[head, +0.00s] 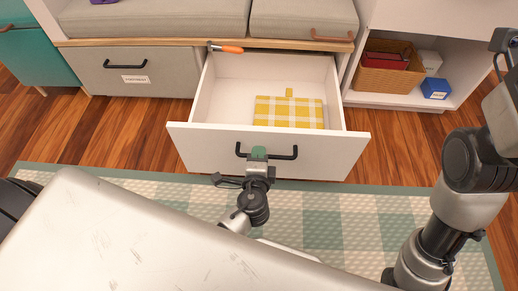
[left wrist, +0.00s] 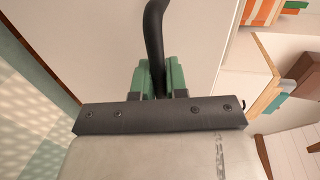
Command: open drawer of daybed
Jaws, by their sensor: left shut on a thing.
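The daybed (head: 150,20) has grey cushions on a wooden ledge. Its white drawer (head: 190,145) is pulled well out, its inside in clear view. My left gripper (head: 258,154) is shut on the black bar handle (head: 288,156) at the middle of the drawer front. In the left wrist view the green fingertips (left wrist: 158,78) stand on both sides of the handle (left wrist: 154,35). A yellow-and-white checked cloth item (head: 289,112) lies in the drawer. My right arm shows at the right; its gripper is not in view.
An orange-handled tool (head: 227,48) lies at the ledge above the drawer's back. A closed grey drawer (head: 150,78) is to the left, a teal cabinet (head: 35,50) beyond it. An open shelf at right holds a basket (head: 388,78) and a blue box (head: 435,88). A checked rug (head: 360,210) lies below.

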